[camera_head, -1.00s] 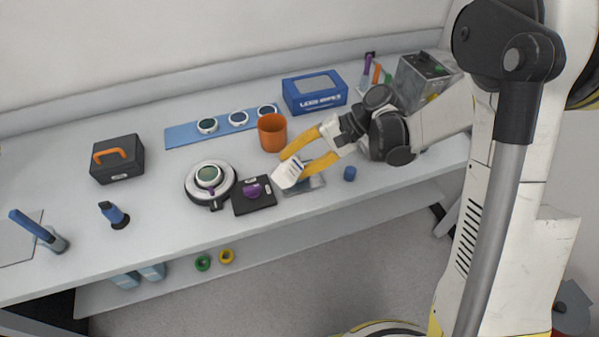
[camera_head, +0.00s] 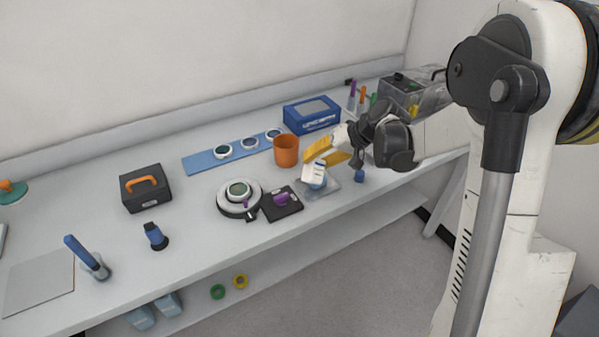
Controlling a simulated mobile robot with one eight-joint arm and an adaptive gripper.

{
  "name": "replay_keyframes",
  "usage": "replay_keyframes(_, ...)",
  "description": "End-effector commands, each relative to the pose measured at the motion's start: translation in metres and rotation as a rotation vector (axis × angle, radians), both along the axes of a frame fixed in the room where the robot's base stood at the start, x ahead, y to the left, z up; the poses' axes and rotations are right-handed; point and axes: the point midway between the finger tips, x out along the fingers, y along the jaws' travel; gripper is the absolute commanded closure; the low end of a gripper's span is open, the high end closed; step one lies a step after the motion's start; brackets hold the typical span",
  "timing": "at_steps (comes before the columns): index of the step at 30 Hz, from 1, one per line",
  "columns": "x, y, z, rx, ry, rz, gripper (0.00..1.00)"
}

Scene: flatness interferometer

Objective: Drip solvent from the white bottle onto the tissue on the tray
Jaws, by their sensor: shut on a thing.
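The bottle is small, with a bluish label, and looks somewhat tilted. It is over or in front of a flat greyish tray (camera_head: 327,189) near the front edge of the bench. The bottle hides part of the tray. I cannot make out the tissue clearly, nor whether the bottle touches the tray or any liquid is falling. A small blue cap-like piece (camera_head: 360,176) stands on the bench right of the tray.
A black pad with a purple piece (camera_head: 282,199) and a round white instrument (camera_head: 239,198) stand left of the tray. An orange cup (camera_head: 286,150) is close behind the gripper. A blue box (camera_head: 311,115) and blue strip with discs (camera_head: 212,160) lie farther back.

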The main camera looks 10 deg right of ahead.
Motion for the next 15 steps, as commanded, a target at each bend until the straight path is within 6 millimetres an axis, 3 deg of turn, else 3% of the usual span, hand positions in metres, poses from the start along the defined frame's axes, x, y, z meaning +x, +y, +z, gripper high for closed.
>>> replay_keyframes(15, 0.017, -0.01, 0.052, -0.331, -0.649, 0.002, 0.93)
